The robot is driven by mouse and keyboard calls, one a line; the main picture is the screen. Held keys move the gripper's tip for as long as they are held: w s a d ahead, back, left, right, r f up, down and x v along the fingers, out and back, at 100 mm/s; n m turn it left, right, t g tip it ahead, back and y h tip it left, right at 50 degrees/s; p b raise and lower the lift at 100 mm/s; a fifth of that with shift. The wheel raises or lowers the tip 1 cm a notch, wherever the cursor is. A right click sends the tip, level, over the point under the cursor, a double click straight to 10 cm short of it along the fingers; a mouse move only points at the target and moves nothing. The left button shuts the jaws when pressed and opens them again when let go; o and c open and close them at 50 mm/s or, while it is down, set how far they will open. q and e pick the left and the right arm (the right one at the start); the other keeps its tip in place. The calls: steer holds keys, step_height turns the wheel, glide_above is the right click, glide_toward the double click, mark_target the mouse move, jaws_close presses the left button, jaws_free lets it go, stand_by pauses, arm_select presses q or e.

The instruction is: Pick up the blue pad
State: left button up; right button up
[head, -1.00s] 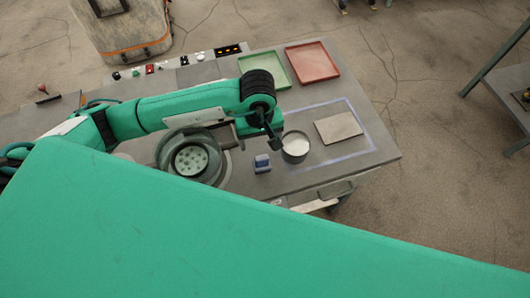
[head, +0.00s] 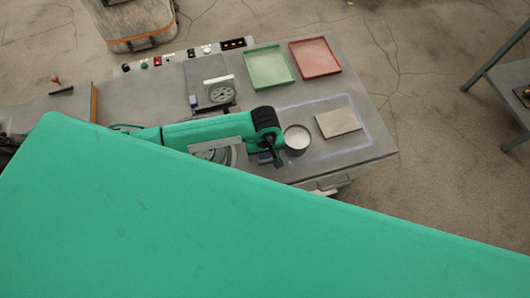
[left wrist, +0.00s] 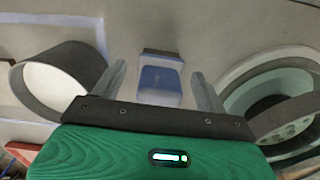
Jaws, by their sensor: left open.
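The blue pad (left wrist: 160,82) is a small blue block with a darker end, lying on the grey table. In the left wrist view it lies in the gap between the two fingers of my left gripper (left wrist: 158,95), with bare table visible on both sides of it. My left gripper is open and holds nothing. In the head view my left gripper (head: 276,160) is low over the table, left of the round dark dish, and mostly hides the pad. My right gripper is in neither view.
The dark dish with white contents (head: 297,138) stands close beside the gripper; a round fixture (left wrist: 285,100) is on the other side.

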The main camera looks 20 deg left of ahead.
arm_select(q)
steer(key=shift+f, duration=0.15)
steer(key=c, duration=1.1)
steer(key=shift+w+r+b, duration=0.1)
steer(key=shift+r+b, duration=0.25)
steer(key=shift+r, duration=0.3)
steer(key=shift+r+b, duration=2.95)
steer(key=shift+r, duration=6.45)
